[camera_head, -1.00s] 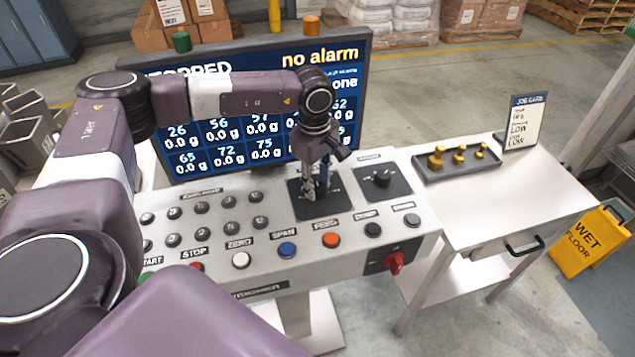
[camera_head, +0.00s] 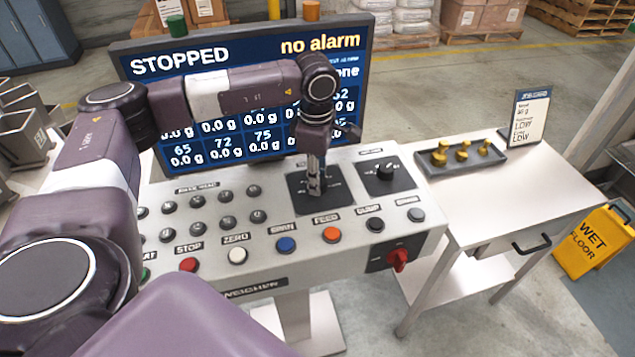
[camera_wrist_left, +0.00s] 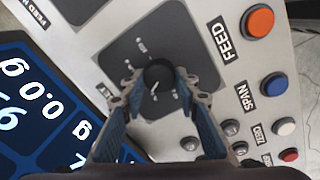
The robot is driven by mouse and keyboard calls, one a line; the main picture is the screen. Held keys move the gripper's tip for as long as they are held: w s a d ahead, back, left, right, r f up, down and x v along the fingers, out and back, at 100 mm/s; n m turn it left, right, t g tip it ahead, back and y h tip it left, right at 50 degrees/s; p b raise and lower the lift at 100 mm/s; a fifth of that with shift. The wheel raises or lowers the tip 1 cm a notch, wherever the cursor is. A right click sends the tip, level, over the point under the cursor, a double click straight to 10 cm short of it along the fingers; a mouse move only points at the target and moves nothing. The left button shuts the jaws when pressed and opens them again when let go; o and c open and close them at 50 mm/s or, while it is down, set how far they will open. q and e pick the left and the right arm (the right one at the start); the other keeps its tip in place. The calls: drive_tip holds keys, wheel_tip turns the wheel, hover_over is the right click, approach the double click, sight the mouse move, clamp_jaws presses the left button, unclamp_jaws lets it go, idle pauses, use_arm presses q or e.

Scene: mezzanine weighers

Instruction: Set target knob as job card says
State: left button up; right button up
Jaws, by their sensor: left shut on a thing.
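The target knob (camera_wrist_left: 158,74) is a small black round knob with a white pointer line, on a dark square plate (camera_wrist_left: 160,40) with white scale marks. My left gripper (camera_head: 315,188) comes down over this plate in the head view and hides most of the knob. In the left wrist view the gripper's two fingers (camera_wrist_left: 160,88) are shut on the knob from either side. The job card (camera_head: 529,117) stands upright on the side table; two lines read LOW, and the smaller value above is hard to read. My right gripper is not in view.
Another black knob (camera_head: 385,171) is close by on the right. Orange (camera_head: 331,234), blue (camera_head: 286,244), white and red buttons line the panel front. The screen (camera_head: 250,45) behind reads STOPPED and no alarm. A tray (camera_head: 463,163) of brass weights sits on the table.

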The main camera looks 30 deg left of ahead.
use_arm(q)
drive_tip(key=n+b, duration=0.2)
drive_tip(key=n, duration=0.1)
drive_tip(key=shift+f+n, duration=0.15)
drive_tip(key=shift+n, duration=0.25)
drive_tip(key=n+b, duration=0.1)
drive_tip(key=n, duration=0.1)
drive_tip(key=shift+n+b, duration=0.3)
drive_tip(key=shift+n, duration=0.1)
drive_tip(key=n+b, duration=0.1)
drive_tip(key=n, duration=0.2)
drive_tip(key=shift+d, duration=0.1)
drive_tip(key=shift+r+n+b, duration=0.25)
drive_tip(key=shift+n+b, duration=0.15)
drive_tip(key=shift+n, duration=1.2)
drive_tip(key=o, duration=1.2)
drive_tip(key=shift+c, duration=0.2)
drive_tip(key=shift+g, duration=0.3)
wheel_tip(320, 180, up, 12)
drive_tip(key=shift+d, duration=0.3)
